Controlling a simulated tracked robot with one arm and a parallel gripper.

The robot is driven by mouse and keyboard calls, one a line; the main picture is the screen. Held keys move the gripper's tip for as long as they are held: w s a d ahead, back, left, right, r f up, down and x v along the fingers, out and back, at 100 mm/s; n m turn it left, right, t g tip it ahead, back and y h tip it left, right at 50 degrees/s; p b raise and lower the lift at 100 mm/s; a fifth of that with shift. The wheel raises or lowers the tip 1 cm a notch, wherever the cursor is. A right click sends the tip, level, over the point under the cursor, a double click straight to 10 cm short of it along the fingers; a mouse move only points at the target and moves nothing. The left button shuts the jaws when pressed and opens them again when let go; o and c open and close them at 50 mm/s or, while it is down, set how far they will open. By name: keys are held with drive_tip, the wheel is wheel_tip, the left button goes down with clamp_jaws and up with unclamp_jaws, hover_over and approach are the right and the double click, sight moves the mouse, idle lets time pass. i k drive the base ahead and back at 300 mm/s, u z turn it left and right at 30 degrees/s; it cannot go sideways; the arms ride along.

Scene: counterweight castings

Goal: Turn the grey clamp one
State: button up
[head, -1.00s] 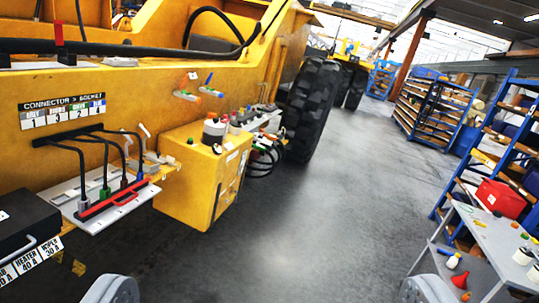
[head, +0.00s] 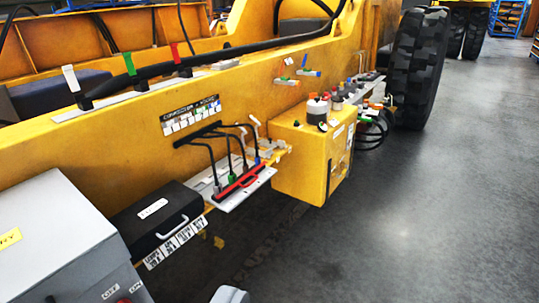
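A row of black clamps with coloured upright handles sits on a pale rail (head: 142,88) along the top of the yellow machine frame, by a thick black hose. The nearest has a pale grey or white handle (head: 70,77), standing up and tilted slightly left. Beyond it stand a green handle (head: 130,64) and a red handle (head: 176,53). I cannot tell for sure that the pale one is the task's grey clamp.
A grey cabinet (head: 45,240) and a black case (head: 156,222) stand at lower left. A shelf with plugs (head: 240,190) and a yellow box (head: 312,155) jut from the frame. Small valve handles (head: 308,72) are on its side. Grey floor (head: 440,210) at right is clear.

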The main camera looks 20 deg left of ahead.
sight(268, 153)
drive_tip(key=u, duration=0.4)
drive_tip(key=i, duration=2.95)
drive_tip(key=z, duration=0.5)
